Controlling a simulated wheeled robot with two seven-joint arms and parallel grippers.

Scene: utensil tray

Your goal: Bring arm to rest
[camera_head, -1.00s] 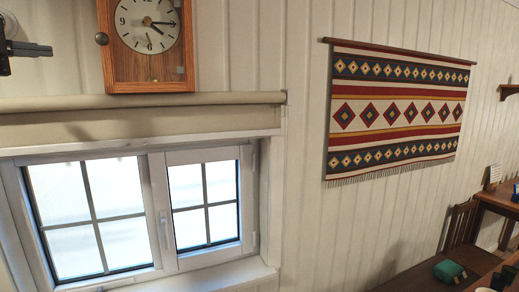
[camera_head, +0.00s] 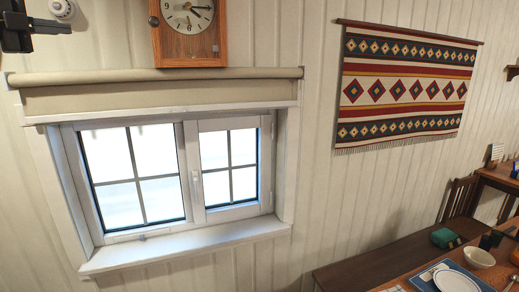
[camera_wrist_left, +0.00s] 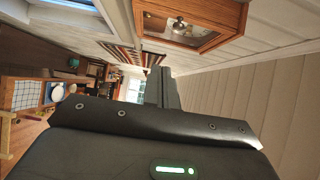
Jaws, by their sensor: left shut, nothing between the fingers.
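My left gripper (camera_head: 58,27) shows at the top left corner of the head view, with its dark fingers pointing right. It is shut and empty, raised in front of the wall above the window blind. In the left wrist view the dark closed fingers of this gripper (camera_wrist_left: 163,90) extend away from the black gripper body. My right gripper is in neither view.
A wooden wall clock (camera_head: 188,32) hangs right of my left gripper. Below is a window (camera_head: 190,180) with a rolled blind (camera_head: 160,97). A patterned hanging (camera_head: 405,88) is on the wall. A table with a plate (camera_head: 456,281) and a bowl (camera_head: 479,257) stands at lower right.

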